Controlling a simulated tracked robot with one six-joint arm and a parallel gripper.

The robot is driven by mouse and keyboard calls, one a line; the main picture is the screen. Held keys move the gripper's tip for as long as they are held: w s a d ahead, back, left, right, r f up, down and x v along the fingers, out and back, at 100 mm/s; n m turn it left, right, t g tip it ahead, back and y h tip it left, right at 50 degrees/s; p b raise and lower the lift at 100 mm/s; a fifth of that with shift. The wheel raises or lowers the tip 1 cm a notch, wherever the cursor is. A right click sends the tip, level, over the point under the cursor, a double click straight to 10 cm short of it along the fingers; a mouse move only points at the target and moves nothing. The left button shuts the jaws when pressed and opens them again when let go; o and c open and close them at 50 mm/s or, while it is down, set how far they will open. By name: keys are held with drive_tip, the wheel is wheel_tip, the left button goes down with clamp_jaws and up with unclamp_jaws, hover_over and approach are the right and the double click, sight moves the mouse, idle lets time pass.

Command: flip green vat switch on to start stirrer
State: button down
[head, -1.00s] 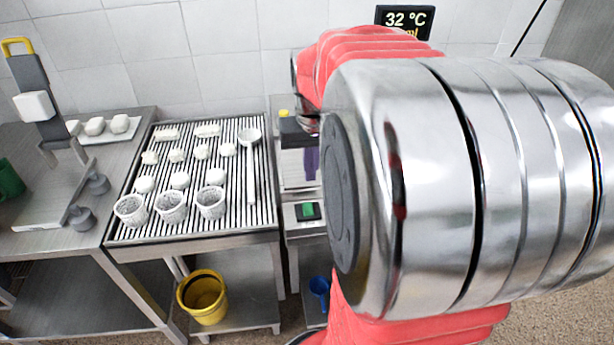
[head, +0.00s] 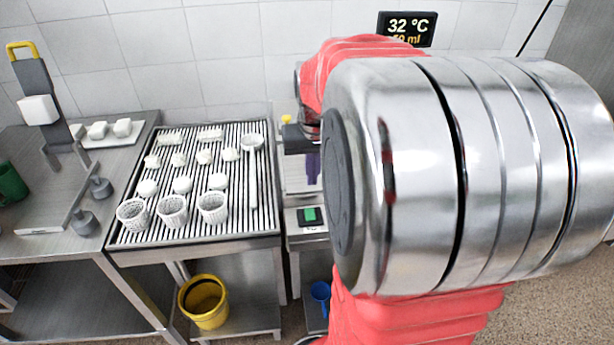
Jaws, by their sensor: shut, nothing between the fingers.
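The green switch (head: 309,215) sits in a black surround on the front panel of a steel unit (head: 293,243), just left of my large arm link. Whether it is on or off cannot be told. Above it is a pale basin (head: 294,178) with something purple (head: 313,168) at its right side, partly hidden by my arm. A dark block (head: 298,139) is at the back of the basin; I cannot tell if it is the stirrer. My gripper and its fingertips cannot be made out; my arm covers that area.
A ribbed draining table (head: 128,238) left of the unit holds white perforated baskets (head: 172,211), white pieces and a ladle (head: 252,170). A yellow bucket (head: 204,301) and a blue jug (head: 320,293) stand below. A display (head: 406,29) reading 32 °C hangs on the wall.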

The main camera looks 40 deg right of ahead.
sight(310, 215)
drive_tip(key=f, duration=0.4)
drive_tip(key=w+f, duration=0.1)
drive_tip(key=f, duration=0.3)
drive_tip(key=d+f, duration=0.1)
drive_tip(key=f, duration=0.3)
drive_tip(key=shift+w+d+f, duration=0.1)
drive_tip(key=shift+w+f, duration=0.1)
drive_tip(key=shift+w, duration=0.2)
drive_tip(key=shift+w, duration=0.1)
drive_tip(key=shift+f, duration=0.2)
drive_tip(key=shift+s, duration=0.2)
drive_tip(key=shift+s+a, duration=0.45)
drive_tip(key=shift+s, duration=0.1)
drive_tip(key=shift+r, duration=0.3)
